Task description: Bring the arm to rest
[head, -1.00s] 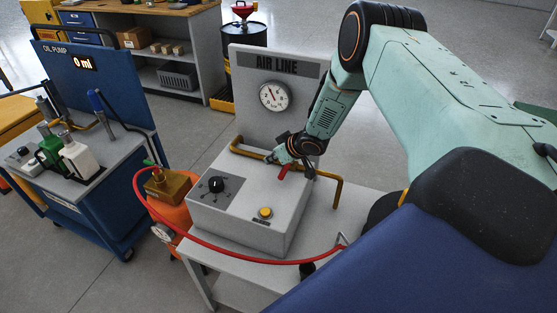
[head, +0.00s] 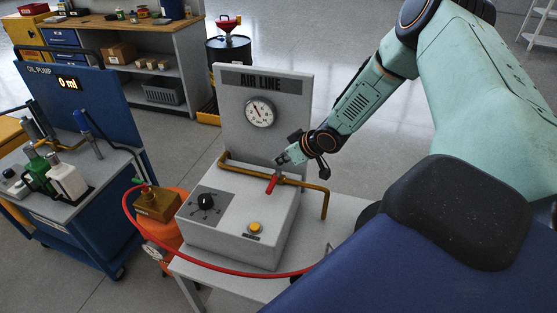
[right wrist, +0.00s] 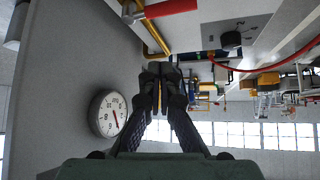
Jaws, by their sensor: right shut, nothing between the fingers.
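My right gripper (head: 283,158) is shut and empty. In the head view it is just above the red valve handle (head: 271,185) on the brass pipe of the air line unit, in front of its upright panel (head: 291,110). In the right wrist view, the closed fingers (right wrist: 161,72) point toward the unit, and the red handle (right wrist: 170,9) shows at the top, apart from the fingertips. The handle points toward the front of the unit. My left gripper is not in view.
The air line box (head: 230,240) has a black knob (head: 205,202) and a yellow button (head: 255,227). A gauge (head: 259,112) is on its panel. A red hose (head: 215,262) loops in front from an orange tank. The oil pump cart (head: 95,215) stands at left, and a workbench (head: 150,28) behind.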

